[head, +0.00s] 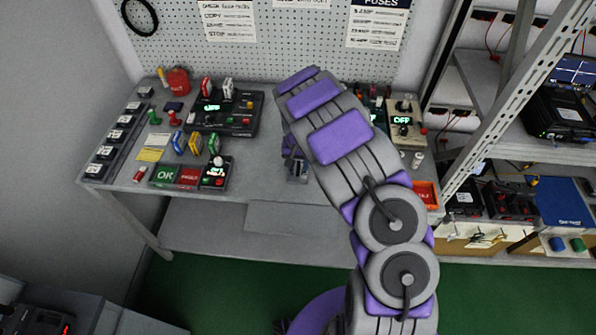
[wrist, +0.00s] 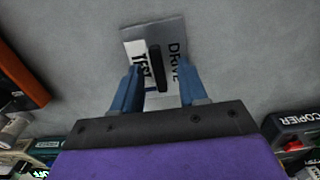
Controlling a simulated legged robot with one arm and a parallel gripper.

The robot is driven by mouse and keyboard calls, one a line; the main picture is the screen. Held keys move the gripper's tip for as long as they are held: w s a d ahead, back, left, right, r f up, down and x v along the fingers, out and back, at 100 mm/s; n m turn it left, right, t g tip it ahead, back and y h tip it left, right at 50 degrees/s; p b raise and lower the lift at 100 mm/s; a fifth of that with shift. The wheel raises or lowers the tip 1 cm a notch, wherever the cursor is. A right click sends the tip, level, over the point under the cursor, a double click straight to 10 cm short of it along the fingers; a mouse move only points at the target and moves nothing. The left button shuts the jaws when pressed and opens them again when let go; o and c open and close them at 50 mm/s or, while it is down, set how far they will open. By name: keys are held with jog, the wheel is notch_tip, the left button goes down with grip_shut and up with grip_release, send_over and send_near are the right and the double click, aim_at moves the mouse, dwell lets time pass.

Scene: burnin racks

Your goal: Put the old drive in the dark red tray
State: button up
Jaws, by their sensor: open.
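A grey drive-like block (wrist: 175,35) with a white label reading "TEST" and "DRIVE" and a black upright handle lies on the bench in the wrist view. I cannot tell whether it is the old drive. My gripper (wrist: 158,82) is open above it, its blue fingers on either side of the handle. In the head view my gripper (head: 297,170) is over the bench's front middle, partly hidden by my arm. An orange-red tray (head: 425,195) stands at the bench's right end; its edge shows at left in the wrist view (wrist: 28,75). A dark red panel marked FAULT (head: 190,177) lies at the left.
A green OK panel (head: 164,175) sits beside the FAULT panel. A dark device with a lit OFF display (head: 225,112) stands behind. A device labelled COPIER (wrist: 292,130) is at right in the wrist view. Metal shelving (head: 500,110) stands right of the bench.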

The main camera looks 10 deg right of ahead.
jog(key=shift+c, duration=0.3)
grip_shut()
dwell(0.5)
